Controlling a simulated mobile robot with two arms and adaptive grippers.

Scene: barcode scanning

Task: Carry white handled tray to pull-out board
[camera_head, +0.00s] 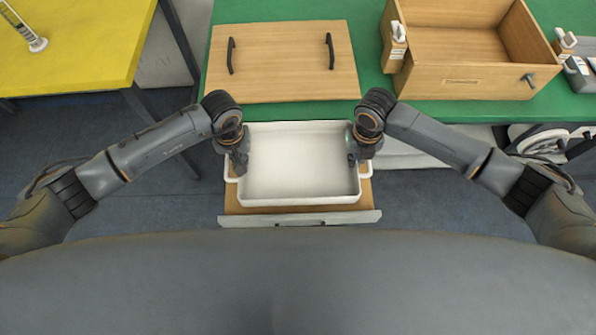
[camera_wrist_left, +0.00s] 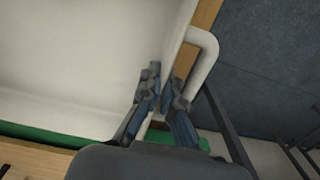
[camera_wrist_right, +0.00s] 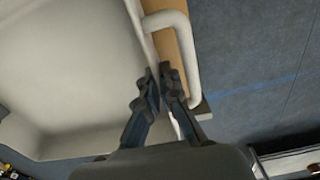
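The white handled tray (camera_head: 300,193) is empty and level over the wooden pull-out board (camera_head: 290,219), covering most of it. I cannot tell whether it rests on the board or hangs just above it. My left gripper (camera_head: 238,165) is shut on the tray's left side wall by the handle. The left wrist view shows its fingers (camera_wrist_left: 163,83) on either side of the wall, with the handle (camera_wrist_left: 208,45) beside them. My right gripper (camera_head: 361,157) is shut on the right side wall. The right wrist view shows its fingers (camera_wrist_right: 158,75) close together there, beside the other handle (camera_wrist_right: 191,65).
A green table (camera_head: 300,112) stands behind the tray, bearing a wooden lid with black handles (camera_head: 282,62) and a large wooden box (camera_head: 465,80). Scanners (camera_head: 397,45) sit around the box. A yellow table (camera_head: 75,50) is at the far left. Open floor lies on both sides.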

